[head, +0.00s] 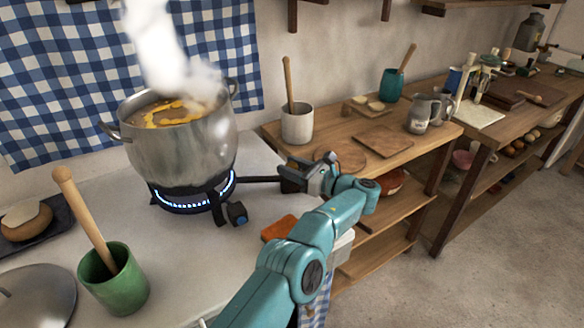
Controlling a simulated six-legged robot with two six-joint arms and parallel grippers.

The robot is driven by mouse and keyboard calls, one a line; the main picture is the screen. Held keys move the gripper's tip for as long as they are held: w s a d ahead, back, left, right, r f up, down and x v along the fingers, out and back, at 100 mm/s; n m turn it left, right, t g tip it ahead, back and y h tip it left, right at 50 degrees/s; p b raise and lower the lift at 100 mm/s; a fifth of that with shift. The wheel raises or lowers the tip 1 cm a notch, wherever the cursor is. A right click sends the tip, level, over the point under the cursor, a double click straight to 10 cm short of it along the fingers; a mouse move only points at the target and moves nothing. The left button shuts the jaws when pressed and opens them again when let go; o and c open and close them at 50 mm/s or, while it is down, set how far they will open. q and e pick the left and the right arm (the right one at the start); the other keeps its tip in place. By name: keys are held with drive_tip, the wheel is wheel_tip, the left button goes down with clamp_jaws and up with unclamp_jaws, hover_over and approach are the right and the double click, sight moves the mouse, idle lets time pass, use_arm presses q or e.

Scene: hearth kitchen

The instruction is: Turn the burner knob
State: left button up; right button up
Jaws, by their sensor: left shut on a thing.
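A black burner (193,203) sits on the white counter with a ring of blue flame lit. A black knob (237,213) with a blue face sticks out at its front right. A thin black bar (258,179) runs from the burner to the right. My left gripper (284,178) is shut at the right end of this bar, to the right of the knob and apart from it. The jaws hide what is at the bar's end. A large metal pot (180,150) of steaming soup stands on the burner. My right gripper is not in view.
A green cup (113,281) with a wooden pestle and a round lid (35,296) stand at the front left. A white pot (297,124) stands on the wooden shelf table (385,152) behind my gripper. An orange item (279,228) lies near the counter's right edge.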

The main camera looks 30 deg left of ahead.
use_arm(q)
drive_tip(key=shift+r, duration=0.1)
idle(0.3)
drive_tip(key=o, duration=1)
